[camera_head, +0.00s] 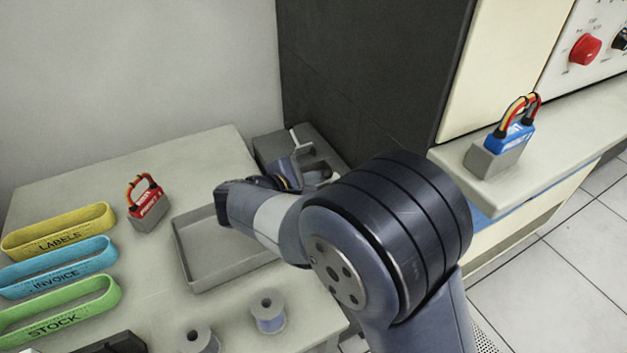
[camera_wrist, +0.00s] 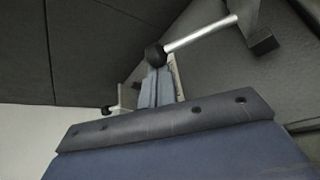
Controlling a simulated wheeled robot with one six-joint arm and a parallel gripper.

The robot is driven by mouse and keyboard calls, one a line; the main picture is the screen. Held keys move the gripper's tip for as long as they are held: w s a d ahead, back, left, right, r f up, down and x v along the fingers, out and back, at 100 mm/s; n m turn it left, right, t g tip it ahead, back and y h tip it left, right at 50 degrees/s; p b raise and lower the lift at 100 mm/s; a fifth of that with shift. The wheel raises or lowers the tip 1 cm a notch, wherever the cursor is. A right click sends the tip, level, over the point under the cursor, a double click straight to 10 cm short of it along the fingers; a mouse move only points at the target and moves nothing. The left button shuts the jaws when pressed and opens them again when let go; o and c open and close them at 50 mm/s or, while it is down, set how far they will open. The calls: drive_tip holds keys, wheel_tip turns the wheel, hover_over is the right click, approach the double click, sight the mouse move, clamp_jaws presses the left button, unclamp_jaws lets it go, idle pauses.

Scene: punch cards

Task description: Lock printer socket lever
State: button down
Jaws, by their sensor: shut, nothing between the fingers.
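The grey printer socket unit (camera_head: 272,147) stands at the back right of the table, against the dark cabinet. A light upright piece shows on its top; I cannot tell whether it is the lever. In the wrist view a metal lever rod (camera_wrist: 200,34) with a black knob (camera_wrist: 155,55) runs up to the right to a dark bracket. My gripper (camera_wrist: 160,86) is shut and empty, its fingertips close by the knob; contact cannot be told. In the head view my gripper (camera_head: 290,173) is at the socket unit, partly hidden by my arm.
A shallow grey tray (camera_head: 186,262) lies under my arm. A red-labelled plug block (camera_head: 149,207) and yellow, blue and green bands are at the left. Two spools (camera_head: 268,312) stand in front. A blue plug block (camera_head: 510,145) sits on the right ledge.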

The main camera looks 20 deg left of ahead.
sight(329, 179)
drive_tip(key=shift+b, duration=0.3)
drive_tip(key=m+b, duration=0.1)
drive_tip(key=b, duration=0.1)
drive_tip(key=d+r+m+t+b, duration=0.1)
drive_tip(key=b, duration=0.2)
drive_tip(key=shift+s+r+t+y, duration=0.15)
drive_tip(key=shift+s+t+y, duration=0.15)
drive_tip(key=shift+s+y, duration=0.1)
drive_tip(key=b, duration=0.2)
drive_tip(key=d+r+m+t+b, duration=0.1)
drive_tip(key=b, duration=0.2)
drive_tip(key=shift+s+r+m+y, duration=0.2)
drive_tip(key=shift+s+m+y, duration=0.1)
drive_tip(key=shift+s, duration=0.1)
drive_tip(key=s+d+r+m+t+b, duration=0.1)
drive_tip(key=m+b, duration=0.1)
drive_tip(key=b, duration=0.3)
drive_tip(key=shift+d, duration=0.1)
drive_tip(key=m+b, duration=0.1)
drive_tip(key=s+d+r+m+t+b, duration=0.1)
drive_tip(key=b, duration=0.1)
drive_tip(key=t+b, duration=0.1)
drive_tip(key=shift+s+d+r+m+b, duration=0.2)
drive_tip(key=shift+d+r+m+b, duration=0.1)
drive_tip(key=shift+d+m, duration=0.1)
drive_tip(key=shift+s+d+r+b, duration=0.2)
drive_tip(key=shift+s+d+b, duration=0.15)
drive_tip(key=shift+b, duration=0.1)
